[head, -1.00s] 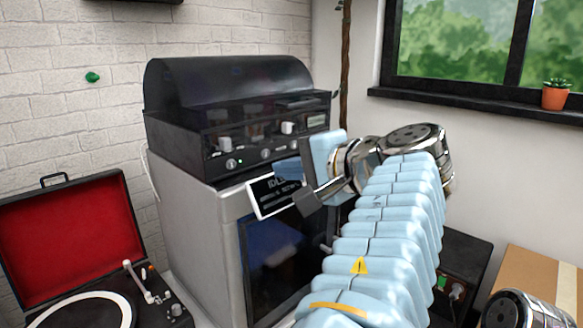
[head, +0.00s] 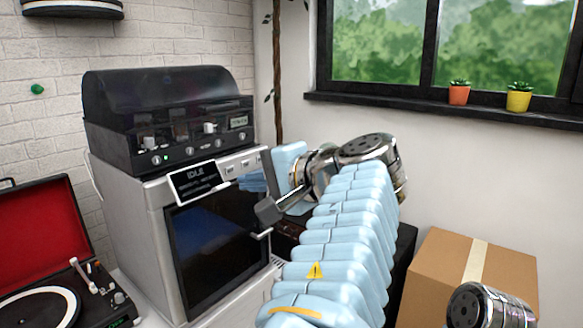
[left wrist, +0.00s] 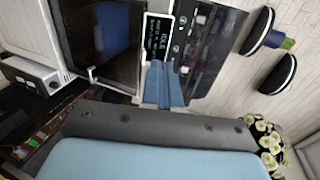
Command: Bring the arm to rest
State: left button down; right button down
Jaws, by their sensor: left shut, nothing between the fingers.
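My left arm, in a light blue ribbed sleeve (head: 345,235), reaches up from the bottom of the head view and bends left at a chrome wrist (head: 365,150). My left gripper (head: 252,182) is shut and empty, in front of the upper right side of a grey machine (head: 150,230). In the left wrist view its blue fingers (left wrist: 163,86) are together, with nothing between them. They appear in front of the machine's panel and its IDLE sign (left wrist: 157,40). Contact with the machine cannot be told. My right gripper is not in view.
An open record player (head: 40,245) with a red lid stands at left. A cardboard box (head: 450,280) is right of my arm. Two potted plants (head: 459,93) (head: 519,97) stand on the windowsill. The wall space above my arm is clear.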

pick_arm(q)
jog(key=w+a+f+m+g+h, duration=0.1)
jog(key=w+a+f+h, duration=0.3)
jog(key=f, duration=0.8)
jog(key=w+a+f+m+g+y, duration=0.15)
jog(key=w+f, duration=0.45)
jog(key=f, duration=0.7)
jog(key=s+a+f+n+g+h, duration=0.1)
jog(key=a+f+g+h, duration=0.1)
jog(key=f, duration=0.9)
jog(key=s+a+f+g+h, duration=0.2)
jog(key=f, duration=0.8)
jog(key=s+f+n+g+h, duration=0.1)
jog(key=s+f+n+h, duration=0.1)
jog(key=s+f, duration=0.55)
jog(key=s+f+n+g+h, duration=0.25)
jog(key=s+f, duration=0.25)
jog(key=f, duration=0.5)
jog(key=s+d+f+n+h, duration=0.1)
jog(key=s+d+n+h, duration=0.1)
jog(key=s, duration=0.4)
jog(key=s+d+f+n+t+h, duration=0.1)
jog(key=s+d+n+h, duration=0.1)
jog(key=s+n, duration=0.2)
jog(key=shift+s+d+f+t+h, duration=0.2)
jog(key=shift+s+f+t+h, duration=0.1)
jog(key=shift+s, duration=0.65)
